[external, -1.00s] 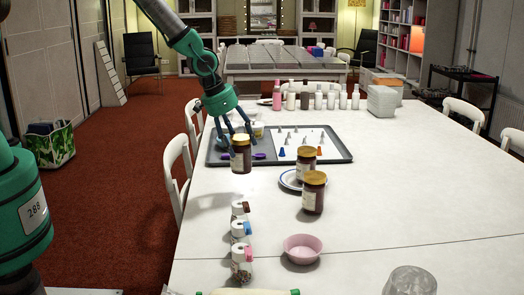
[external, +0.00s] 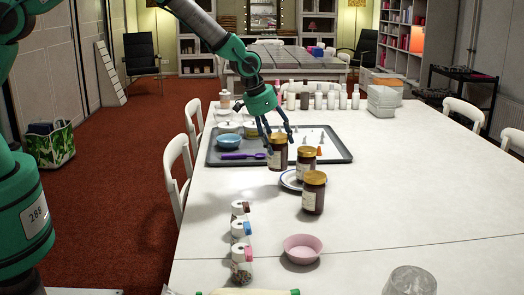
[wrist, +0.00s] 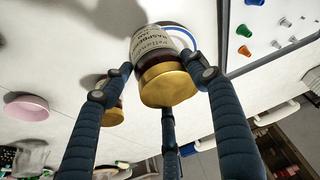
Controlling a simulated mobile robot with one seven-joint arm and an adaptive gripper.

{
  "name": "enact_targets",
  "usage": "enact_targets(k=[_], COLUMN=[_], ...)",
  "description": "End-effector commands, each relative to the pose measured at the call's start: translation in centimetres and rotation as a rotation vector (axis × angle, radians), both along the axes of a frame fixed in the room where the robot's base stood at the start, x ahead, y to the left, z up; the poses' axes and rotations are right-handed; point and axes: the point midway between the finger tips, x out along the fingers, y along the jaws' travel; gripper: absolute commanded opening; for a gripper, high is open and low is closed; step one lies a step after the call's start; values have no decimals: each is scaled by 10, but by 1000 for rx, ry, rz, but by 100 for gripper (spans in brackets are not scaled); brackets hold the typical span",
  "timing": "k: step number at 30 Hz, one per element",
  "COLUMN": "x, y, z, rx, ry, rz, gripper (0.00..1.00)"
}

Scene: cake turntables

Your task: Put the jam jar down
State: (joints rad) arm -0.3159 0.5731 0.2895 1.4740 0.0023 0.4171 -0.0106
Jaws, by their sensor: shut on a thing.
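The jam jar (external: 277,157), dark with a gold lid and pale label, is held by my gripper (external: 277,135) at the near side of the grey tray. In the wrist view the fingers of my gripper (wrist: 167,80) close around the lid of the jar (wrist: 160,48). Whether its base touches anything is hard to tell. A similar jar (external: 306,168) stands just right of it, at the blue-rimmed white plate (external: 287,184). Another (external: 314,196) stands on the table nearer the camera.
The grey tray (external: 225,160) holds a blue bowl (external: 229,141), a purple utensil (external: 243,156) and a white board with small cones. Several small shaker jars (external: 241,229) and a pink bowl (external: 302,249) stand nearer. Table space left of the plate is clear.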

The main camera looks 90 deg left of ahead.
Motion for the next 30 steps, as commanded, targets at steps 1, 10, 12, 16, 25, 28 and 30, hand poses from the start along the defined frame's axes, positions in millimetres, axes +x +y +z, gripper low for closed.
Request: enact_targets(k=[1, 10, 12, 16, 25, 28, 30], x=[8, 28, 28, 28, 28, 28, 28], y=[2, 9, 9, 9, 9, 9, 9], z=[0, -1, -1, -1, -10, -20, -28], rx=[1, 1, 1, 1, 1, 1, 1], ry=[-3, -3, -3, -3, -2, -2, -2], rz=[0, 0, 0, 0, 0, 0, 0], gripper=[1, 1, 1, 1, 1, 1, 1])
